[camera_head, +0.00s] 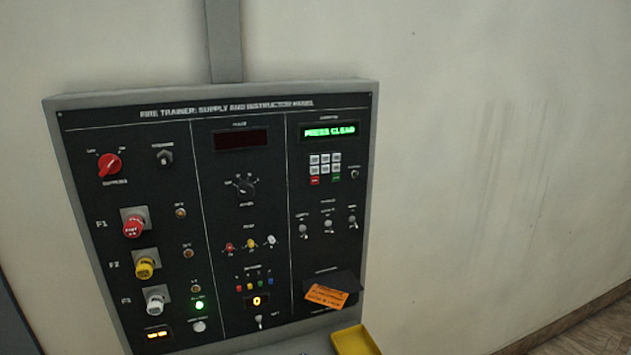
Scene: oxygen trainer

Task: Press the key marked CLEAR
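A small keypad (325,164) sits in the upper right section of the black wall panel (215,310). It has several white keys, with a red key (314,181) at its lower left and a green key (336,178) at its lower right. The markings on the keys are too small to read, so I cannot tell which one says CLEAR. Above the keypad, a display (329,131) shows green text that reads PRESS CLEAR. My gripper is not in view.
Red (134,227), yellow (145,267) and white (156,301) knobs stick out at the panel's left. An orange tag (326,296) hangs below the keypad's toggle switches. A yellow tray (356,342) stands at the bottom edge. The wall (480,150) to the right is bare.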

